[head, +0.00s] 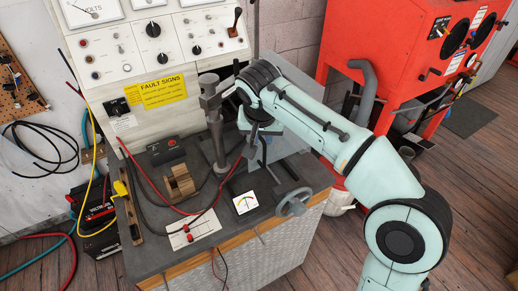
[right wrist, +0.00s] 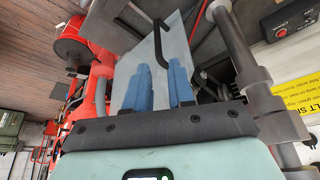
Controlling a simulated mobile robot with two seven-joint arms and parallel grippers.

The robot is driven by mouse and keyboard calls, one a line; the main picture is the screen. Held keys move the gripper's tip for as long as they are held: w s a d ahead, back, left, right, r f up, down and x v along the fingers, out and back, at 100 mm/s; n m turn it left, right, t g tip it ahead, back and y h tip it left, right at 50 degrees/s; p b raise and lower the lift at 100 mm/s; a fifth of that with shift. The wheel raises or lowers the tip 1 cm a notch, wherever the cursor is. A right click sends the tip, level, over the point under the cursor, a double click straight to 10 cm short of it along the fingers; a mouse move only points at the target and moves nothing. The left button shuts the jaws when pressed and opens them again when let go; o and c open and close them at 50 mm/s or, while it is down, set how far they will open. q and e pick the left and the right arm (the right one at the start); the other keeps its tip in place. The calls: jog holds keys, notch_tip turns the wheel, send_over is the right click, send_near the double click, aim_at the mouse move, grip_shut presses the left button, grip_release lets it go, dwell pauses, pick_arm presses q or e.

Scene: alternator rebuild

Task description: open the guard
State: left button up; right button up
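The guard is a clear, see-through panel with a black bar handle. In the head view the guard (head: 290,141) stands on the bench, partly behind my right forearm. In the right wrist view the guard panel (right wrist: 195,67) fills the area beyond the fingers, and its black handle (right wrist: 157,40) shows near the top. My right gripper (right wrist: 162,86) has two blue fingers with a gap between them, and nothing shows held. In the head view my right gripper (head: 256,138) is beside the guard, its fingertips hard to make out. My left gripper is not in view.
A grey post (head: 212,125) stands close left of my gripper. A control panel (head: 150,40) rises behind the bench. A handwheel (head: 294,203), gauge (head: 245,202) and switch plate (head: 193,230) sit along the front. A red cabinet (head: 400,70) stands at the right.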

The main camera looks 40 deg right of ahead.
aim_at(264, 153)
jog(key=b+x, duration=0.1)
jog(key=x, duration=1.1)
jog(key=shift+s+d+f, duration=0.1)
jog(key=shift+s, duration=0.1)
grip_shut()
